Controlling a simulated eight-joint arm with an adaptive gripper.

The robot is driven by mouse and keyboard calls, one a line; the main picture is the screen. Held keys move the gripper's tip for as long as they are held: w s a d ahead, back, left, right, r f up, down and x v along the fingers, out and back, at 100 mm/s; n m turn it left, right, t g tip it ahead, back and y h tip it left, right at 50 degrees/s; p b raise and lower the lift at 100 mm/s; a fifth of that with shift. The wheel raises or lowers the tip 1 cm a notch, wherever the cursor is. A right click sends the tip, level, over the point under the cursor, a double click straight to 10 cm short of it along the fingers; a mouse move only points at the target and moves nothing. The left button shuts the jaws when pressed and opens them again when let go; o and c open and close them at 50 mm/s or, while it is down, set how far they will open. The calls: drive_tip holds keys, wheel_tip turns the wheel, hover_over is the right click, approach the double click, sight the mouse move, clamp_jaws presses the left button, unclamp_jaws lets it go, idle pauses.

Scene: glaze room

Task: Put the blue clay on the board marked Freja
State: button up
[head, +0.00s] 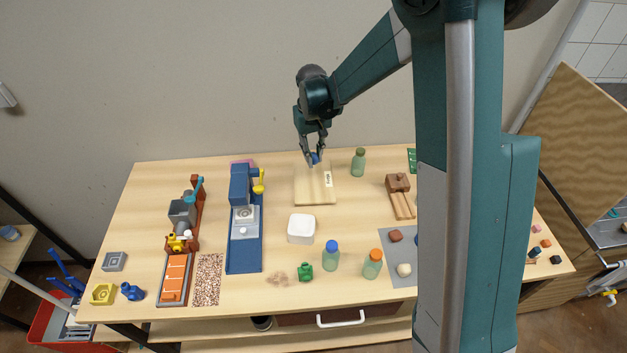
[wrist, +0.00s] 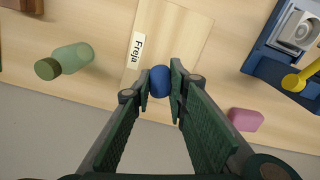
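The blue clay (head: 315,158) is a small rounded lump between the fingertips of my gripper (head: 314,156). In the wrist view the clay (wrist: 160,80) sits between the two pads of my gripper (wrist: 160,84), which look closed on its sides. The pale wooden board (head: 312,191) carries a white label reading Freja (wrist: 137,47). The clay shows at the board's far edge, the end nearer the wall. I cannot tell how high it is above the board, or whether it touches it. The fingers hide part of the clay in the head view.
A green bottle (head: 358,163) stands right of the board, and a blue machine (head: 244,215) stands to its left. A pink block (wrist: 246,119) lies near the table's back edge. A white box (head: 301,229) stands in front. The board's top looks bare.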

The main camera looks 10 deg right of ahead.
sight(314, 180)
drive_tip(key=shift+f, duration=4.5)
drive_tip(key=o, duration=1.3)
drive_tip(key=shift+c, duration=0.2)
drive_tip(key=shift+r, duration=0.15)
wheel_tip(314, 180, up, 12)
